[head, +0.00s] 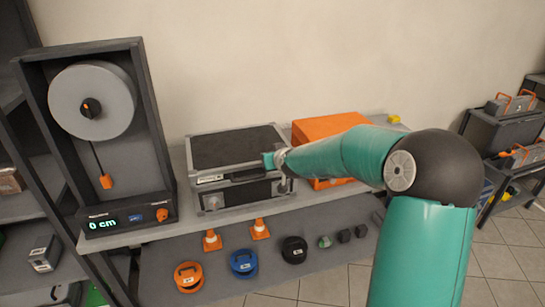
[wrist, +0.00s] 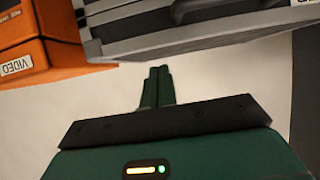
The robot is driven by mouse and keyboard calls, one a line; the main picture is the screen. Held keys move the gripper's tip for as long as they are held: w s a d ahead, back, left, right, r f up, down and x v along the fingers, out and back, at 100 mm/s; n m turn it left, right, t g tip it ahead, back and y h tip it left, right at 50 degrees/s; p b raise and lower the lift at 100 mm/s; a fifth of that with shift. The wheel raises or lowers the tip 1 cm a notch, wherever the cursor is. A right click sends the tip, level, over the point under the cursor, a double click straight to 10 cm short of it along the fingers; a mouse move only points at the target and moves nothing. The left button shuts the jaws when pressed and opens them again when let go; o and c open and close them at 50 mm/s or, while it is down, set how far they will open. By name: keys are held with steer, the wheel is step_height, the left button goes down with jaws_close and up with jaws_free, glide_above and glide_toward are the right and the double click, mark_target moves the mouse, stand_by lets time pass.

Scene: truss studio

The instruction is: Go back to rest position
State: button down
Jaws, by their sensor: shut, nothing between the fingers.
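My gripper (wrist: 158,70) shows in the wrist view with its two green fingers together and nothing between them. In the head view my teal arm reaches from the lower right to the front of a grey case (head: 235,155) with a dark top, and the arm's end (head: 275,160) is beside the case's right front. The fingertips cannot be made out there. In the wrist view the case (wrist: 190,22) lies just beyond the fingers, with its dark handle at the top. I cannot tell whether the fingers touch it.
An orange case (head: 330,127) stands right of the grey one and also shows in the wrist view (wrist: 40,40). A dark cabinet with a grey reel (head: 92,100) and a "0 cm" display stands left. Orange cones (head: 212,240) and coloured weights (head: 243,263) sit on the lower shelf.

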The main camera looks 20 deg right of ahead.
steer(key=s+f, duration=0.5)
steer(key=s+a+r+g, duration=0.2)
steer(key=s+a+r, duration=0.1)
steer(key=s, duration=0.9)
steer(key=s+a+r+g, duration=0.2)
steer(key=s+r, duration=0.3)
steer(key=s, duration=0.8)
steer(key=s+a+r+g, duration=0.3)
steer(key=s+a+r, duration=0.1)
steer(key=s, duration=0.9)
steer(key=shift+a, duration=0.25)
